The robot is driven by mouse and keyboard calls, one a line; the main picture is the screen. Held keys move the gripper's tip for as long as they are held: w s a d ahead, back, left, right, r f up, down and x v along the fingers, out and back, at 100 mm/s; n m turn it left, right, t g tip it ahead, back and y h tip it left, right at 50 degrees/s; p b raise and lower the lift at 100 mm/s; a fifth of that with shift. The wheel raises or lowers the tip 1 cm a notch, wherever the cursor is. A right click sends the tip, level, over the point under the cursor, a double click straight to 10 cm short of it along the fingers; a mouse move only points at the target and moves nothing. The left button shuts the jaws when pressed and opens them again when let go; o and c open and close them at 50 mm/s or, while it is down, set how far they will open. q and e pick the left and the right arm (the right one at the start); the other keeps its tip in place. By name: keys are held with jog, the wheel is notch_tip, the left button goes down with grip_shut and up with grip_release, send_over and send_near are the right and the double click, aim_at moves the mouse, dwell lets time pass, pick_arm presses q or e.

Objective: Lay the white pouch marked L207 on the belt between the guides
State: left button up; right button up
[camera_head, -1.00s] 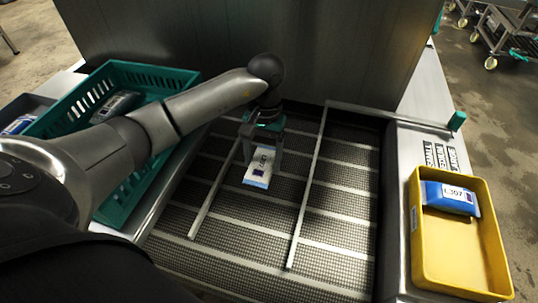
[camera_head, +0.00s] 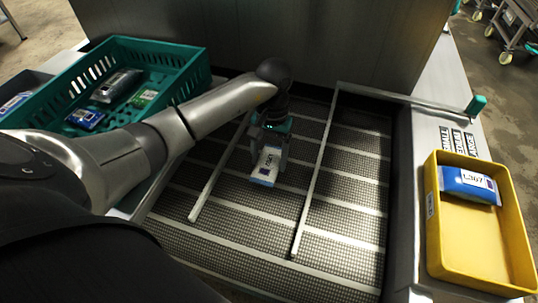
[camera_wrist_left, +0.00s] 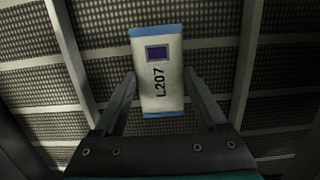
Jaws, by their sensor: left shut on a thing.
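The white pouch (camera_head: 267,163) has blue ends and a dark square label. In the left wrist view its print reads L207 on the pouch (camera_wrist_left: 160,88). My left gripper (camera_head: 267,155) is shut on it, one finger on each side, between the two guide rails over the belt. In the left wrist view the fingers of my left gripper (camera_wrist_left: 160,90) press its long sides. The belt (camera_head: 250,215) is dark mesh with pale cross bars. The left guide (camera_head: 216,172) and right guide (camera_head: 314,180) run along it. I cannot tell whether the pouch touches the belt. My right gripper is not in view.
A green crate (camera_head: 53,90) with several pouches stands at the left. A yellow tray (camera_head: 470,250) with a blue pouch (camera_head: 468,184) marked L307 stands at the right. A metal wall (camera_head: 270,40) closes off the back. A bar with a green end (camera_head: 477,104) crosses the back right.

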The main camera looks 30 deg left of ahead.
pick_arm(q)
jog(key=shift+f, duration=0.1)
jog(key=shift+f+b, duration=0.65)
dwell(0.4)
jog(key=o, duration=1.5)
